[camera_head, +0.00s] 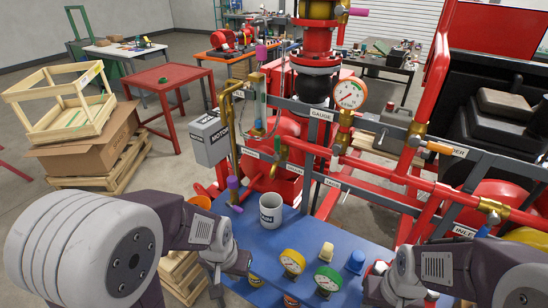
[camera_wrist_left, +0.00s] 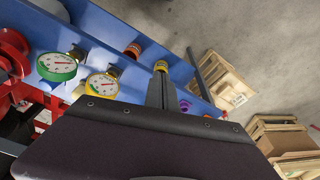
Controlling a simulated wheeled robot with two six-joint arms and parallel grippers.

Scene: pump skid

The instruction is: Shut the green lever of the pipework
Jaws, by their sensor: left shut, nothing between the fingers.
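The pipework (camera_head: 310,145) of red pipes and brass valves rises behind the blue bench. My left gripper (camera_head: 216,287) points down at the bench's front left edge, low and well apart from the pipework. In the left wrist view its fingers (camera_wrist_left: 161,82) are shut and empty. My right arm's wrist (camera_head: 400,282) is over the bench's right part; its fingertips are not visible.
The blue bench (camera_head: 245,228) holds a white mug (camera_head: 271,212), a yellow gauge (camera_head: 292,262), a green gauge (camera_head: 328,279) and small fittings. Purple (camera_head: 233,190), orange (camera_head: 440,148) and blue (camera_head: 482,231) levers stick out. A grey motor box (camera_head: 210,137) hangs left.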

